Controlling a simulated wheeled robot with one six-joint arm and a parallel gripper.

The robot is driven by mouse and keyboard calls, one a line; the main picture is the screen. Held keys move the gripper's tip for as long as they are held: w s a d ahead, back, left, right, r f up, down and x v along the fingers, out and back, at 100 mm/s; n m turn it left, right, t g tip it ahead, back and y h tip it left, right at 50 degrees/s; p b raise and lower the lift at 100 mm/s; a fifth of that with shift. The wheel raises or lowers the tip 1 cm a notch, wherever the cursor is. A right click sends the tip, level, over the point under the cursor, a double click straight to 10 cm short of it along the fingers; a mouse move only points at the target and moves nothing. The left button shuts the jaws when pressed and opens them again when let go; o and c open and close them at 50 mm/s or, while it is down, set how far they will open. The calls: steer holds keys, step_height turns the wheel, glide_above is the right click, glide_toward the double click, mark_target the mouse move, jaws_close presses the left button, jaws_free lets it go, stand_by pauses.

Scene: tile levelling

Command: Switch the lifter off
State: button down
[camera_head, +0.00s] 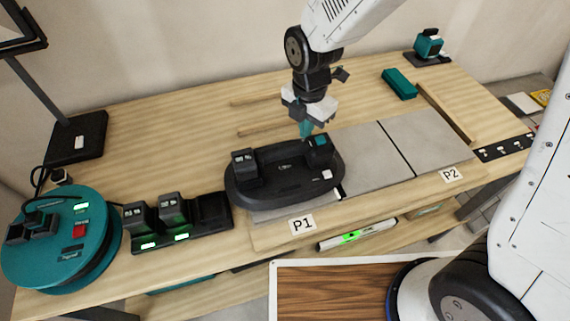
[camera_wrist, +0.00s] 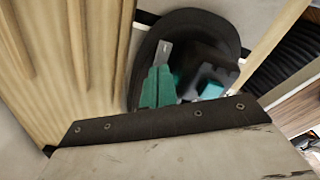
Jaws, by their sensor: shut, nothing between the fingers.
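The lifter (camera_head: 285,174) is a dark oval device near the P1 label, lying over the tile edge. It carries a black block (camera_head: 243,163) at its left, a black block with a teal top (camera_head: 319,143) at its right, and a small white patch (camera_head: 327,175) near its front right. My gripper (camera_head: 306,130) is shut and empty, pointing down just above and behind the lifter's right block. In the wrist view the teal fingers (camera_wrist: 158,88) show together over the dark lifter body (camera_wrist: 190,25). I cannot tell whether they touch it. Part of the lifter is hidden there.
A teal round device (camera_head: 60,240) with a red button stands at left, beside a charger (camera_head: 185,228) with green lights. Grey tiles (camera_head: 365,155) lie right of the lifter. A green-lit level (camera_head: 357,235) is at the front edge. A teal block (camera_head: 399,84) lies behind.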

steer(key=shift+f, duration=0.9)
stand_by(0.4)
steer(key=shift+r, duration=3.5)
